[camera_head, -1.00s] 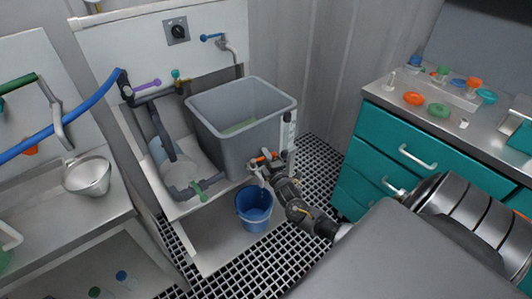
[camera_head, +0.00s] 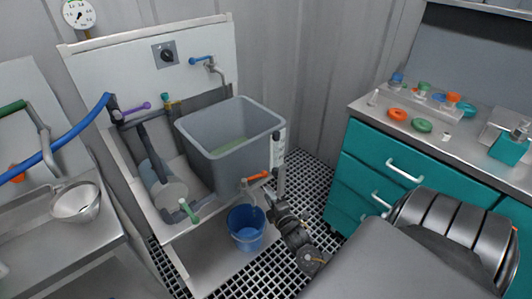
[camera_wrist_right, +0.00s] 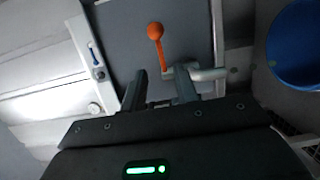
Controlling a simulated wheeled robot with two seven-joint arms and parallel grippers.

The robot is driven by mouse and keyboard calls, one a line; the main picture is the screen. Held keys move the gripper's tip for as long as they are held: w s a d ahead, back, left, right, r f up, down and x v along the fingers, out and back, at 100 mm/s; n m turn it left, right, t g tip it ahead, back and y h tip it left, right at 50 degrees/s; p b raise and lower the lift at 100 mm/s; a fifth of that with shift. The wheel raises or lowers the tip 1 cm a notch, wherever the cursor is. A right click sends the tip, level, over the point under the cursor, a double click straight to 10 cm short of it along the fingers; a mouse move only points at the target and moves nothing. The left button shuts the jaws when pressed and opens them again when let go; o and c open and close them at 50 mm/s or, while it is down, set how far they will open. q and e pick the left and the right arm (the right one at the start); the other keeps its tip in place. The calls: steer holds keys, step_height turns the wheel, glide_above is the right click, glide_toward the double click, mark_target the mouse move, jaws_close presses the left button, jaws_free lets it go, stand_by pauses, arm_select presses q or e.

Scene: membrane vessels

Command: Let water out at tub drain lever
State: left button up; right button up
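The grey tub (camera_head: 212,151) stands on the bench at the back wall, with some pale green showing at its bottom. Its orange drain lever (camera_head: 257,176) sits low at the tub's front right corner, above the blue bucket (camera_head: 245,232). My right gripper (camera_head: 277,192) is beside the lever on its right. In the right wrist view my gripper (camera_wrist_right: 160,74) is open. The lever (camera_wrist_right: 157,42) extends beyond the fingertips, its base end in line with the gap; contact cannot be told. The pale drain pipe (camera_wrist_right: 207,74) is beside the right finger. My left gripper is out of view.
A blue tap (camera_head: 201,59) is above the tub. A green-handled valve (camera_head: 187,210) and purple-handled valve (camera_head: 136,108) are on the pipework at left. A teal drawer cabinet (camera_head: 398,185) stands at right. Black floor grating (camera_head: 312,185) lies between.

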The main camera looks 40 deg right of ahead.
mark_target(255, 177)
steer(key=shift+c, duration=0.3)
